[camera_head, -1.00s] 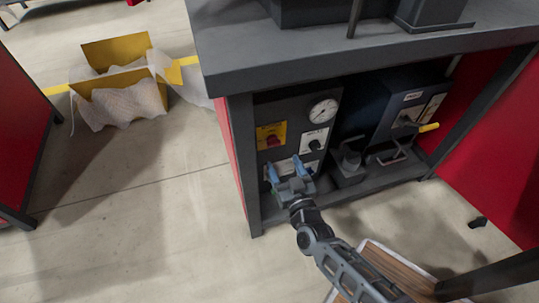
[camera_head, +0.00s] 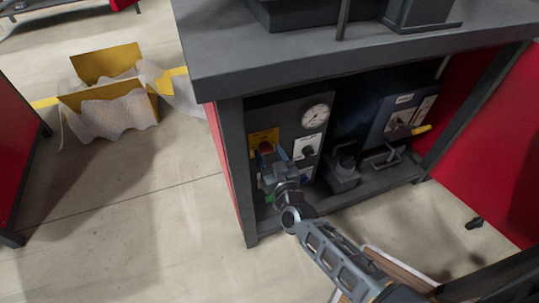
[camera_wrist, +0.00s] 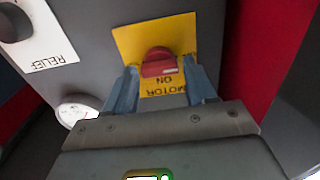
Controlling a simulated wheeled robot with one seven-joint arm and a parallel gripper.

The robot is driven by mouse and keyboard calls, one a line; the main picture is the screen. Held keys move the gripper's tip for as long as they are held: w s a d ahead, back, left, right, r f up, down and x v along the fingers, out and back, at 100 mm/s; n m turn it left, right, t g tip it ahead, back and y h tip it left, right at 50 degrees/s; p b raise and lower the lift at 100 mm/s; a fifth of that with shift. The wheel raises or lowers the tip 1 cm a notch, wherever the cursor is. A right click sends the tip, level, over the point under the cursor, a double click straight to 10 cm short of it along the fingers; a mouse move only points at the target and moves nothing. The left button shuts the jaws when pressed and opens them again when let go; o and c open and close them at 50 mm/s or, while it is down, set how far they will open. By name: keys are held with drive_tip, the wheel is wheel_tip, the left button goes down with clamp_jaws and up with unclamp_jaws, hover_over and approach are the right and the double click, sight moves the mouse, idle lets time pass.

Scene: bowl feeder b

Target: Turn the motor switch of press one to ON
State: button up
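The motor switch is a red knob (camera_wrist: 158,62) on a yellow plate (camera_wrist: 125,38) lettered MOTOR and ON, upside down in the wrist view. In the head view the red knob (camera_head: 265,147) and yellow plate (camera_head: 256,137) are on the upper left of a dark panel under the bench. My gripper (camera_wrist: 161,66) is open, with one blue-grey finger on each side of the knob in the wrist view. I cannot tell whether the fingers touch it. In the head view my gripper (camera_head: 271,154) covers the lower part of the plate.
Right of the switch is a white plate with a black knob (camera_head: 309,151), marked RELIEF (camera_wrist: 52,48). A round gauge (camera_head: 314,117) is above it. A second unit with a yellow handle (camera_head: 421,130) stands right. The bench top (camera_head: 215,75) overhangs; a leg (camera_head: 237,180) stands left.

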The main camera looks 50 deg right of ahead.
drive_tip(key=c, duration=0.7)
drive_tip(key=shift+c, duration=0.2)
drive_tip(key=shift+m, duration=0.3)
drive_tip(key=m, duration=0.3)
drive_tip(key=m+b, duration=0.1)
drive_tip(key=m, duration=0.4)
drive_tip(key=shift+s+f, duration=0.1)
drive_tip(key=shift+d+f+m+b, duration=0.1)
drive_tip(key=shift+m+b, duration=0.65)
drive_tip(key=shift+m, duration=1.55)
drive_tip(key=shift+d+f+m+b, duration=0.1)
drive_tip(key=shift+m+b, duration=0.6)
drive_tip(key=shift+m, duration=1.6)
drive_tip(key=shift+r, duration=0.1)
